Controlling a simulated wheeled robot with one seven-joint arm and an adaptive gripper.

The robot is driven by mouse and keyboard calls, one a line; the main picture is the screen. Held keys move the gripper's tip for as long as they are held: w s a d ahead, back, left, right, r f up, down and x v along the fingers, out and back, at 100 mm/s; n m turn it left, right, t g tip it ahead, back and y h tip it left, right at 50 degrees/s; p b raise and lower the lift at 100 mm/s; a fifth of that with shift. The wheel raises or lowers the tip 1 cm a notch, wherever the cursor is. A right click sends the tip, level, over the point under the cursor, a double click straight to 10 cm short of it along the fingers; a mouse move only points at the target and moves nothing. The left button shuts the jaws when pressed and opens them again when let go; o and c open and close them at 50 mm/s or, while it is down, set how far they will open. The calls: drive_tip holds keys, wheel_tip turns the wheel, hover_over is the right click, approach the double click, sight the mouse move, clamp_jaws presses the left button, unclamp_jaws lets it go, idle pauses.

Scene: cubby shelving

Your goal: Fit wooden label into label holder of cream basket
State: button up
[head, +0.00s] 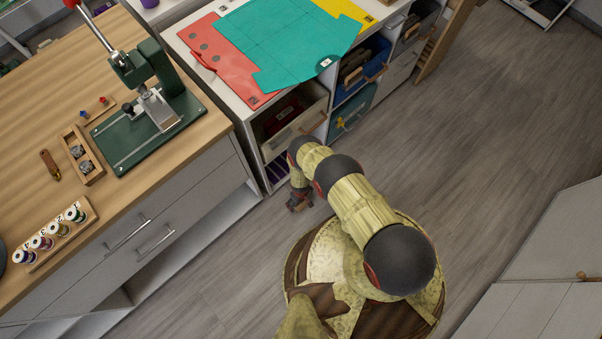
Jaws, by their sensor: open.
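A cream basket (282,141) sits in the upper left cubby of the white shelving, under the tabletop, with a dark red item inside. A small brown piece shows near its front right; I cannot tell whether it is a handle or a label. The label holder is too small to make out. I cannot identify the wooden label for certain anywhere in view. My gripper (299,205) is low in front of the shelving, below the cream basket and apart from it. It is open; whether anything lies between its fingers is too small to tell.
A blue basket (350,92) and a teal basket (345,121) fill cubbies to the right. Teal and red sheets (290,40) cover the shelf top. A wooden workbench (60,105) with a green press (150,110) stands left. The floor to the right is clear.

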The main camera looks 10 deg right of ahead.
sight(301, 202)
drive_tip(key=shift+w+d+f+b, duration=0.15)
drive_tip(key=shift+f+b, duration=0.95)
drive_tip(key=shift+f, duration=0.2)
drive_tip(key=shift+w+d+f+b, duration=0.1)
drive_tip(key=shift+f+b, duration=1)
drive_tip(key=shift+f, duration=0.2)
drive_tip(key=shift+c, duration=0.5)
drive_tip(key=c, duration=1.1)
drive_tip(key=shift+r, duration=0.1)
drive_tip(key=shift+c, duration=0.4)
